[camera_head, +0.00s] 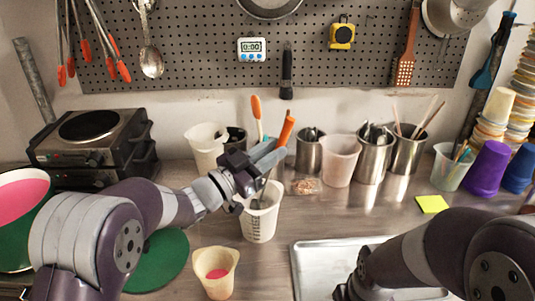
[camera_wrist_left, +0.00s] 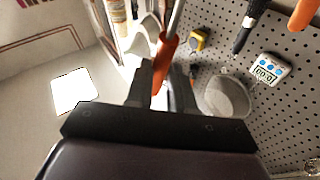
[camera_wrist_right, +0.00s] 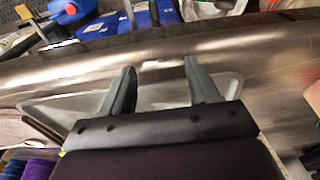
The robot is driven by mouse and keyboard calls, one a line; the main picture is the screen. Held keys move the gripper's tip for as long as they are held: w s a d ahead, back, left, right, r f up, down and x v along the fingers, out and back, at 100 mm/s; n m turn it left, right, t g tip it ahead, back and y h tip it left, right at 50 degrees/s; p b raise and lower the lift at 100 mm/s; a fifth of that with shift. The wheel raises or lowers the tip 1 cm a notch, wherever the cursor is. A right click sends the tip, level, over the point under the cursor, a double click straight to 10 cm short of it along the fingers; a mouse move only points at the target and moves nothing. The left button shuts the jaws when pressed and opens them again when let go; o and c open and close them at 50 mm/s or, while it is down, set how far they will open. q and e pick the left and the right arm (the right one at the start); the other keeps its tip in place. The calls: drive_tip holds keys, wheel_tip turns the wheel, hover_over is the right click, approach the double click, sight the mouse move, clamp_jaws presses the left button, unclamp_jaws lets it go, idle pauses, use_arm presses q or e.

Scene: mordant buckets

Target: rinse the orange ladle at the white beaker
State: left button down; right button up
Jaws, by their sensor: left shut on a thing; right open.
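The orange ladle's handle (camera_head: 287,128) stands tilted in my left gripper (camera_head: 268,158), which is shut on it; the handle also shows between the fingers in the left wrist view (camera_wrist_left: 165,52). The white beaker (camera_head: 259,222) stands upright on the counter directly below this gripper. A grey shaft reaches down to the beaker's mouth, and the ladle's bowl is hidden, so I cannot tell how deep it sits. My right gripper (camera_wrist_right: 160,85) is open and empty over the metal tray in the right wrist view; in the head view it is mostly cut off at the bottom.
A cream cup with pink liquid (camera_head: 216,274) and a green disc (camera_head: 160,260) lie left of the beaker. A metal tray (camera_head: 298,272) is at the front right. Behind stand a white jug (camera_head: 205,146), a translucent cup (camera_head: 341,162) and steel canisters (camera_head: 373,160).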

use_arm(q)
wheel_tip(320, 180, up, 11)
drive_tip(key=p, duration=0.7)
drive_tip(key=shift+r+p, duration=0.2)
drive_tip(key=shift+p, duration=0.1)
idle(2.5)
wheel_tip(320, 180, up, 5)
drive_tip(key=p, duration=0.3)
drive_tip(key=shift+s, duration=0.1)
